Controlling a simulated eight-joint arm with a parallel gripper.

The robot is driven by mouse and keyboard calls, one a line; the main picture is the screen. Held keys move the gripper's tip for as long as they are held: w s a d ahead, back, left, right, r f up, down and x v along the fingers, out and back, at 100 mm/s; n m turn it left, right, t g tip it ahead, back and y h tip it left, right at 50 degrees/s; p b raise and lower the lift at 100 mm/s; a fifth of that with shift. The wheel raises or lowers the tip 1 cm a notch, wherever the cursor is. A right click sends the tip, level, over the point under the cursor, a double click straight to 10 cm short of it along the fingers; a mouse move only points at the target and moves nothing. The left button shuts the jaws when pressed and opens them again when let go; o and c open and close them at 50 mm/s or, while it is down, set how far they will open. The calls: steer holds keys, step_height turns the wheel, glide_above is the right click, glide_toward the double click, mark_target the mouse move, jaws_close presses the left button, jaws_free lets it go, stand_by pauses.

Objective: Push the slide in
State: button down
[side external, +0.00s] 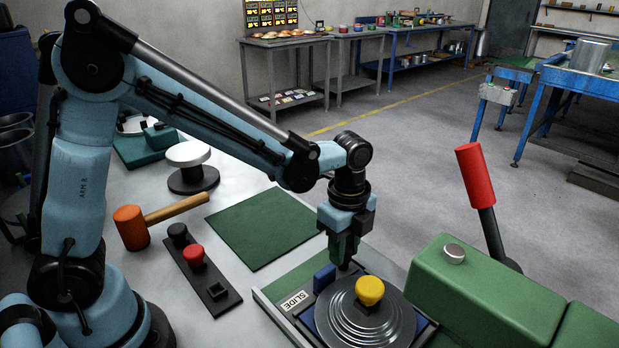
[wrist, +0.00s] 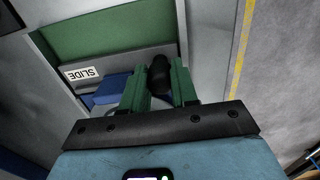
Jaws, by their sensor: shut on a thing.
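The blue slide (side external: 324,278) sits in a green-topped bed beside a white "SLIDE" label (side external: 294,301); part of it shows blue in the wrist view (wrist: 108,88). A stepped round metal die (side external: 362,318) with a yellow knob (side external: 369,290) stands on it. My gripper (side external: 345,262) points down at the die's far side, behind the blue block. In the wrist view its green fingers (wrist: 160,85) are shut on a dark rounded handle (wrist: 160,72). The handle's lower end and what it joins are hidden.
A green press body (side external: 490,290) with a red-gripped lever (side external: 475,175) stands right of the slide. A black rack (side external: 222,303) holds a black and a red knob. A mallet (side external: 175,208), a white-topped stand (side external: 188,155) and a clear green mat (side external: 262,227) lie left.

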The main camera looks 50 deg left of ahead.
mark_target(386, 289)
steer(key=d, duration=1)
steer(key=c, duration=1.2)
jaws_free()
steer(key=shift+o, duration=0.3)
steer(key=shift+a, duration=0.1)
steer(key=shift+r, duration=0.35)
step_height(386, 289, up, 11)
steer(key=shift+r, duration=0.2)
